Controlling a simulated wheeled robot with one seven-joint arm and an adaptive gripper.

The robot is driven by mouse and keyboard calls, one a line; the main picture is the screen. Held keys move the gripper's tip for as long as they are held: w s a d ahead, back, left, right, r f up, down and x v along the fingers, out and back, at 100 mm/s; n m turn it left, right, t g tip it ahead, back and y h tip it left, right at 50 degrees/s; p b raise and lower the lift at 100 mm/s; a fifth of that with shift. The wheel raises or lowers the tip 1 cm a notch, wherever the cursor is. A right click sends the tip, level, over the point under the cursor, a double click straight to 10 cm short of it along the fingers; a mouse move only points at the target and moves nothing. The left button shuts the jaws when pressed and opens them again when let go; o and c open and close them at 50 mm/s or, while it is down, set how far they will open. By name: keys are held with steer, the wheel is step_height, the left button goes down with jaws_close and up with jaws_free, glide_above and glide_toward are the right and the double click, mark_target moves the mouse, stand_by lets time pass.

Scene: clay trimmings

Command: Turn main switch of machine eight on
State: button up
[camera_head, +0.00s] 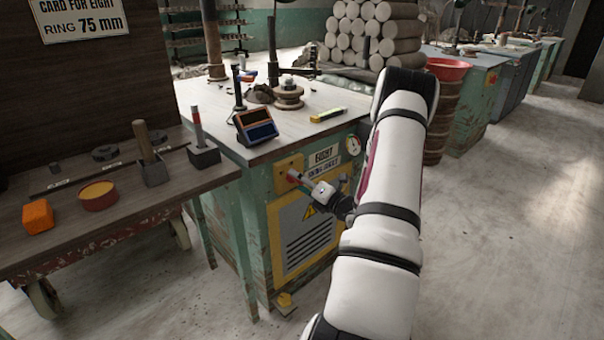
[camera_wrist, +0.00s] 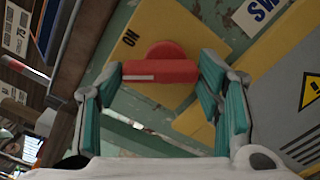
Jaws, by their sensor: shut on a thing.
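The main switch of machine eight is a red rotary knob with a bar handle (camera_wrist: 160,70) on a yellow plate (camera_wrist: 190,30) lettered ON. It also shows small in the head view (camera_head: 294,174), on the front of the green machine marked EIGHT (camera_head: 324,155). In the wrist view a white line marks the left end of the bar, and the ON lettering is just above that end. My gripper (camera_wrist: 160,76) has its two teal-padded fingers at either end of the bar, shut on it. The head view shows my gripper (camera_head: 303,181) at the plate.
A pressure gauge (camera_head: 353,145) is right of the name label. A grey vented panel with a warning sign (camera_head: 310,211) lies below the switch. A dark wooden table (camera_head: 130,205) with blocks and tools stands to the left. The floor at right is clear.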

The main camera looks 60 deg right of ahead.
steer(key=shift+d+m+p, duration=0.2)
steer(key=shift+m+p, duration=2.65)
steer(key=shift+m, duration=0.65)
steer(key=o, duration=1.2)
steer(key=shift+c, duration=0.2)
steer(key=shift+s, duration=0.2)
steer(key=v, duration=1.1)
steer(key=shift+s+a, duration=0.25)
steer(key=shift+s, duration=0.1)
